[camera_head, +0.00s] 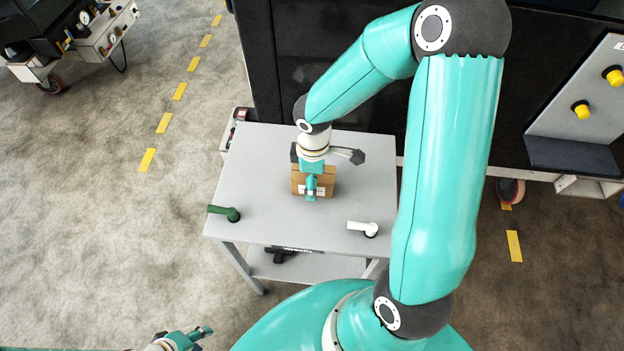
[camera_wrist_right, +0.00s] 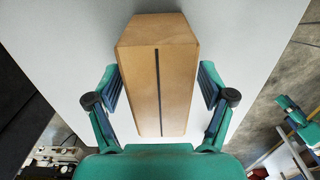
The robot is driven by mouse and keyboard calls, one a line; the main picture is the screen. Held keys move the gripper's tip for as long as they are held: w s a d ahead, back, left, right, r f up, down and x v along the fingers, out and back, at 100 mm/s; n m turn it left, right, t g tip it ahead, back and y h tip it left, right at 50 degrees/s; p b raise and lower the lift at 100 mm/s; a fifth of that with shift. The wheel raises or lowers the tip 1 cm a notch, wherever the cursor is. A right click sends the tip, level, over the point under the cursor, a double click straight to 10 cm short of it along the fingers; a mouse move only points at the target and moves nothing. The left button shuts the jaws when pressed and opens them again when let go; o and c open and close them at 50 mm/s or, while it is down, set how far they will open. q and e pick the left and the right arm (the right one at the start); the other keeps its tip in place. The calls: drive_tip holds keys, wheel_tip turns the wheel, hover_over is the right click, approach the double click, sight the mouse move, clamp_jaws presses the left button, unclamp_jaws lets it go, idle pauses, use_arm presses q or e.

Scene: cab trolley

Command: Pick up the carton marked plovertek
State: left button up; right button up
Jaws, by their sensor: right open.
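A brown carton (camera_head: 327,184) with a white label stands on the grey trolley top (camera_head: 262,165); the label is too small to read. My right gripper (camera_head: 312,187) is over the carton and hides part of it. In the right wrist view the carton (camera_wrist_right: 158,85), with a dark line along its face, lies between the two open fingers of my right gripper (camera_wrist_right: 160,88), one on each side. I cannot tell whether they touch it. My left gripper (camera_head: 202,333) is low at the left, away from the trolley; its jaw state is unclear.
A green handle-like piece (camera_head: 225,212) is at the trolley top's front left and a white one (camera_head: 363,227) at its front right. A dark object (camera_head: 284,255) lies on the lower shelf. A black machine stands behind.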

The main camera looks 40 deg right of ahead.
drive_tip(key=shift+f, duration=0.15)
clamp_jaws()
idle(0.4)
